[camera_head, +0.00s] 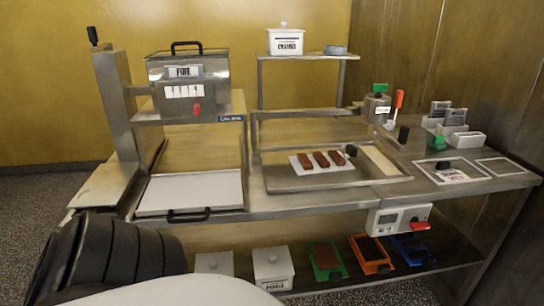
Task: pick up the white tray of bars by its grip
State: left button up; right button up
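The white tray (297,168) lies on the metal worktop right of centre, inside a shallow metal frame. Several brown bars (321,160) lie on it side by side. A small dark grip (351,150) stands at the tray's right end, at the back corner. Neither of my grippers shows in this view, so no gripper is seen at the tray.
A steel machine (187,80) with a hopper stands at the left, above a pale pull-out tray (192,193). A pale strip (382,160) lies right of the bars. A raised shelf (305,57) stands behind. A control box (398,218) hangs at the front edge.

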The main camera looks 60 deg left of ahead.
aim_at(315, 162)
jog(key=u, duration=1.7)
jog(key=k, duration=0.5)
jog(key=z, duration=1.65)
jog(key=i, duration=1.4)
jog(key=u, duration=2.8)
